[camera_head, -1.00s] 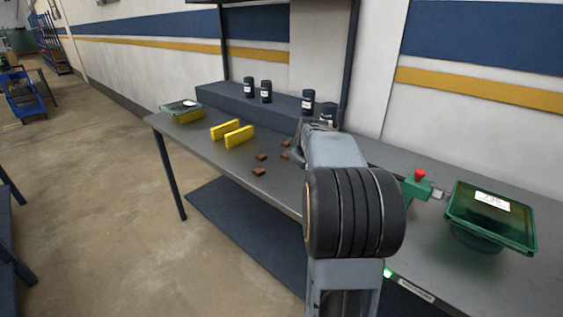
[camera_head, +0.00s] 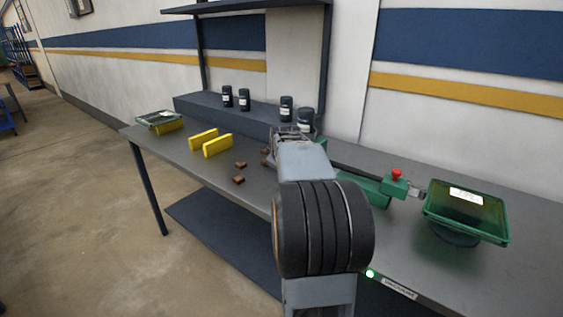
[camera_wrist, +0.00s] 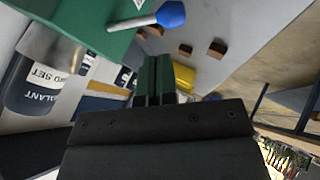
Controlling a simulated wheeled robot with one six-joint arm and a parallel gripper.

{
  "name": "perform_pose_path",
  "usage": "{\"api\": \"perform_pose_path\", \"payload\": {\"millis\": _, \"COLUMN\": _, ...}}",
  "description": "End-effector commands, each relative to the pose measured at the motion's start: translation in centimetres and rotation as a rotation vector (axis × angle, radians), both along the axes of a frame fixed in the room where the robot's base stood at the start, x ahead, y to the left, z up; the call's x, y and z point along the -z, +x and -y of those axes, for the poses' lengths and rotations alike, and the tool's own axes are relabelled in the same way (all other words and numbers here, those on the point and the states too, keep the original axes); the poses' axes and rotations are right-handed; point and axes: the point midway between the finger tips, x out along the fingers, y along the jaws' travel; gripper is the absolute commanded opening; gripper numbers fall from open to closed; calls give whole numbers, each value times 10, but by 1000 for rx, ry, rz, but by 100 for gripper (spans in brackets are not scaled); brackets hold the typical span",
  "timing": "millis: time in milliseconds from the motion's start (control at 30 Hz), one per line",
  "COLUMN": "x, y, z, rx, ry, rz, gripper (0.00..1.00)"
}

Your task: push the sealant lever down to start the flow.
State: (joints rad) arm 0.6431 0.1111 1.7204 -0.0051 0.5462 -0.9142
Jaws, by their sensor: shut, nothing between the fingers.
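The sealant lever is a pale rod with a blue knob (camera_wrist: 171,14) on a green housing (camera_wrist: 75,18) in the wrist view. A dark bottle with a white sealant label (camera_wrist: 38,88) hangs beside the housing on the left. My gripper (camera_wrist: 154,62) is shut and empty, its green fingers side by side. Its tips appear just below the lever in the picture; I cannot tell the gap in depth. In the head view my gripper (camera_head: 287,133) is over the workbench (camera_head: 195,162), mostly hidden by my arm, and the lever cannot be made out.
Yellow blocks (camera_head: 217,145) and small brown blocks (camera_head: 239,180) lie on the bench to the left. Dark bottles (camera_head: 244,99) stand on the raised back ledge. A green unit with a red knob (camera_head: 396,174) and a green scale (camera_head: 466,212) are to the right.

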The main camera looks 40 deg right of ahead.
Motion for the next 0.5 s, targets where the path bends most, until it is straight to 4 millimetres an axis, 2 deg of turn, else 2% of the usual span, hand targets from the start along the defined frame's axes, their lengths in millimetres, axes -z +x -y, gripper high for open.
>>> {"api": "perform_pose_path", "payload": {"millis": 267, "x": -2, "y": -1, "z": -1, "rx": 0, "ry": -1, "rz": 1, "gripper": 0}}
{"api": "perform_pose_path", "payload": {"millis": 500, "x": -24, "y": -13, "z": -20, "rx": -2, "ry": -2, "rz": 2, "gripper": 0}}
